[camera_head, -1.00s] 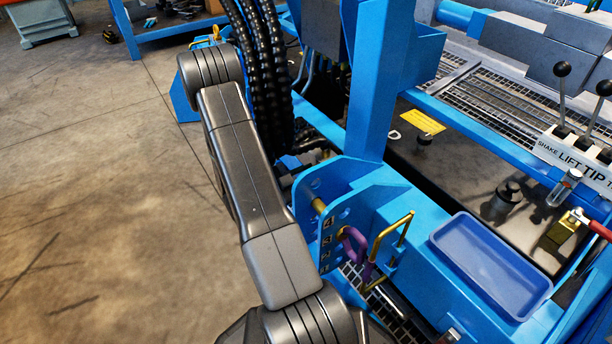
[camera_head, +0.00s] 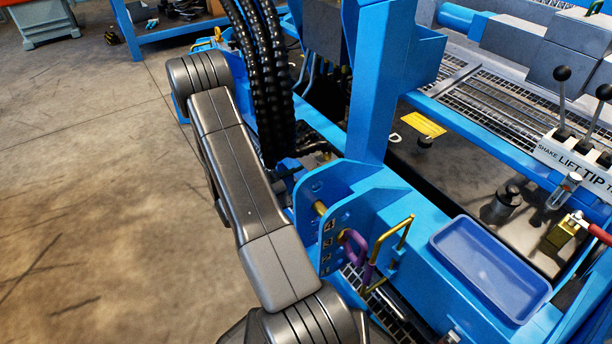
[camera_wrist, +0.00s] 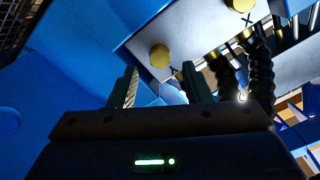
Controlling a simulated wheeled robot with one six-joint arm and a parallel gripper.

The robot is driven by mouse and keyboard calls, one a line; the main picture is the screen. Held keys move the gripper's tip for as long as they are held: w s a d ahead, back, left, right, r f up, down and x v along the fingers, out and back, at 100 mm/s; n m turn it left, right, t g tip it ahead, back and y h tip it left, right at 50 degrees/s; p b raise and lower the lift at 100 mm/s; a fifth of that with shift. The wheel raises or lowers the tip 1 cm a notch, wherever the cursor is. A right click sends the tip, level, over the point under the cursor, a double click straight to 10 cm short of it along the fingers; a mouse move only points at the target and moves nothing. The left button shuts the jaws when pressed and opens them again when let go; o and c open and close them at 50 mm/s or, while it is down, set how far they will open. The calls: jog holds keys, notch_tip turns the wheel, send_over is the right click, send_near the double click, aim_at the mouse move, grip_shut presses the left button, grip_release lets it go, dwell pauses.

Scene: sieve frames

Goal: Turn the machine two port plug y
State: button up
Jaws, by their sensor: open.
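In the wrist view, the brass round plug (camera_wrist: 160,55) with a small Y mark beside it sits on a pale grey plate, just beyond and roughly between my fingertips. A second brass plug (camera_wrist: 240,5) with an X mark is at the top edge, to the right. My gripper (camera_wrist: 159,70) is open, its two dark fingers pointing toward the Y plug. The fingers look apart from the plug, but the exact gap is hard to judge. In the head view, my gripper and both plugs are hidden.
Black ribbed hoses (camera_wrist: 262,75) run close to the right finger; they also show in the head view (camera_head: 265,90). Blue machine walls (camera_wrist: 75,40) lie to the left. A blue post (camera_head: 375,80), a purple shackle (camera_head: 355,245) and a blue tray (camera_head: 490,270) stand right of my arm.

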jog(key=p+v, duration=0.2)
jog(key=v, duration=0.9)
jog(key=b+x, duration=0.3)
jog(key=x, duration=1)
jog(key=shift+w+d, duration=0.2)
jog(key=shift+d, duration=0.05)
